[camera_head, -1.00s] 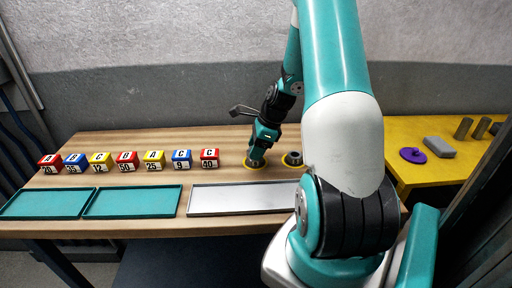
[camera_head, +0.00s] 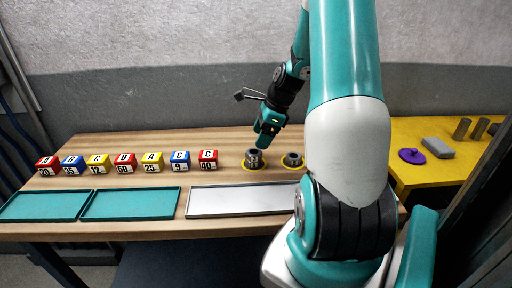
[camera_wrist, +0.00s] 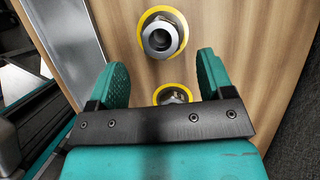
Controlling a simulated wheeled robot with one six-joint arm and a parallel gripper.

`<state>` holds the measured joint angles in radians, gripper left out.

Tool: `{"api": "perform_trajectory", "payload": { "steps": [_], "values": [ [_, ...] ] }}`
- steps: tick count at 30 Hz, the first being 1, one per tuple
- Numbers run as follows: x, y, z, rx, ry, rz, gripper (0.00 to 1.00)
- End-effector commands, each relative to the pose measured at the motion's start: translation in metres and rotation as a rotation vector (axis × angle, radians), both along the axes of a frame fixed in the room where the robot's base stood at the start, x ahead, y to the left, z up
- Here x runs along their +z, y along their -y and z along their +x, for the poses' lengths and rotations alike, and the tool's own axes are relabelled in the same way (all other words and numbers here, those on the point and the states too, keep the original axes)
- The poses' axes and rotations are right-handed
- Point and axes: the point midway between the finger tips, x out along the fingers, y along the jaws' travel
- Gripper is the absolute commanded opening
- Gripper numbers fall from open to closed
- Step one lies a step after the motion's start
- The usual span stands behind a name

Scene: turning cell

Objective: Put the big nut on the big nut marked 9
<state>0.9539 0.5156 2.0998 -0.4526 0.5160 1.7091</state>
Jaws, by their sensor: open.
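A dark grey stack (camera_head: 254,158), seemingly one nut on another, stands on the left yellow ring; it is taller than the piece beside it. I can read no number on either. My gripper (camera_head: 264,141) is open and empty, just above the left stack and apart from it. In the wrist view, the fingers (camera_wrist: 163,76) are wide apart.
A row of red, blue and yellow marked blocks stands at left, including a blue one reading C and 9 (camera_head: 180,161). A pale tray (camera_head: 245,200) and teal trays (camera_head: 130,203) line the front edge. A yellow table (camera_head: 418,176) at right holds a purple knobbed disc (camera_head: 411,156).

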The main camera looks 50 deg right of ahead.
Motion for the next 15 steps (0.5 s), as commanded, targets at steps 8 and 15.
{"api": "perform_trajectory", "payload": {
  "steps": [8,15],
  "values": [
    [0.049,0.014,-0.015,-0.002,0.002,-0.002,0.74],
    [0.061,0.016,-0.019,0.0,0.0,0.0,0.74]
  ]
}}
